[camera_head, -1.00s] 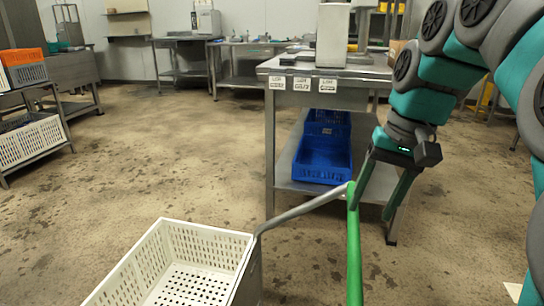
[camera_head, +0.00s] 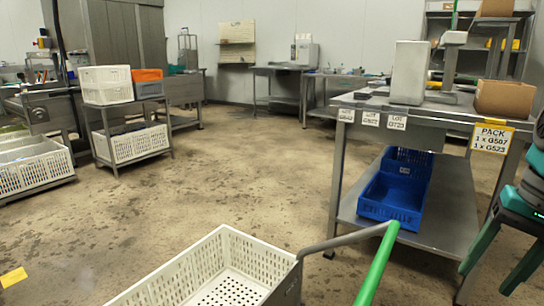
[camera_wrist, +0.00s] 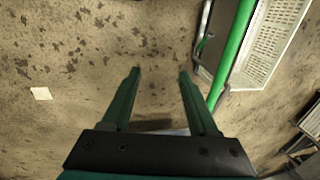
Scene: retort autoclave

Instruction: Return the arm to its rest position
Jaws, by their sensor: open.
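My gripper (camera_wrist: 160,72) is open and empty in the wrist view, its two green fingers apart above the speckled floor. In the head view my gripper (camera_head: 486,280) hangs at the right edge with its fingers pointing down, in front of the steel table (camera_head: 455,225). Most of my arm is out of the head view. Nothing is between the fingers.
A white perforated crate (camera_head: 185,268) with a green-gripped handle (camera_head: 378,262) stands in front. The table holds a cardboard box (camera_head: 504,98), with a blue crate (camera_head: 392,203) on its lower shelf. A crate rack (camera_head: 130,142) stands left. Open floor lies between.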

